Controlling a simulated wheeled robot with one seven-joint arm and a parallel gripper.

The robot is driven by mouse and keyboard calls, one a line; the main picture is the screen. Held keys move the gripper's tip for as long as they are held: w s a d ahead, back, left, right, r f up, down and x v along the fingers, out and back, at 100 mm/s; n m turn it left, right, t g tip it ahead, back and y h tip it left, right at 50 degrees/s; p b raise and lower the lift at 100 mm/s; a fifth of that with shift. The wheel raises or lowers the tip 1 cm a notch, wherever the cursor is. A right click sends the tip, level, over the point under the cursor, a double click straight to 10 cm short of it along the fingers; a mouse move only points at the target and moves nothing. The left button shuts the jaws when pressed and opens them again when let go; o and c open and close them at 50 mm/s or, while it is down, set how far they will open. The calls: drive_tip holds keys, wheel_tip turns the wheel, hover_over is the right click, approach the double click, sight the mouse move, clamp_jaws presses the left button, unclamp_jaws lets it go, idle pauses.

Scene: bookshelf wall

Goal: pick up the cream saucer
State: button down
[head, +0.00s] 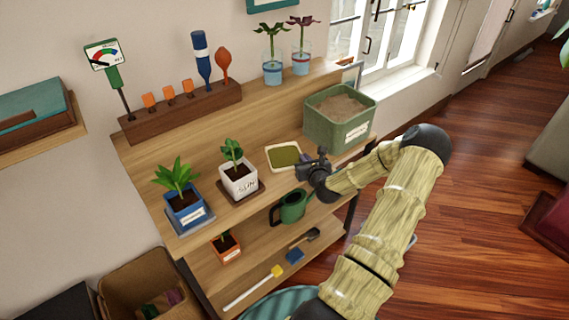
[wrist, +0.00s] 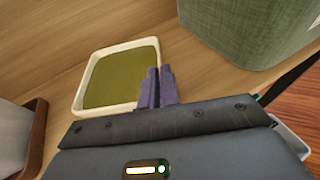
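The cream saucer (head: 269,159) is a shallow square dish with a raised rim and an olive-green inside. It lies on the wooden bench top, left of the green bin. It also shows in the wrist view (wrist: 106,109). My gripper (head: 305,160) is at the saucer's right side. Its purple fingers (wrist: 159,78) are close together in the wrist view, one on each side of the right rim near its lower corner. The fingers hide that part of the rim, and I cannot tell whether they press on it.
A green bin of soil (head: 338,125) stands just right of the saucer. A white pot with a plant (head: 240,181) on a brown saucer and a blue pot (head: 185,208) stand to the left. A green watering can (head: 292,207) is on the lower shelf.

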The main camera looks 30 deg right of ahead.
wheel_tip(320, 180, up, 10)
idle(0.6)
drive_tip(key=shift+f, duration=0.1)
drive_tip(key=shift+a, duration=0.1)
idle(0.3)
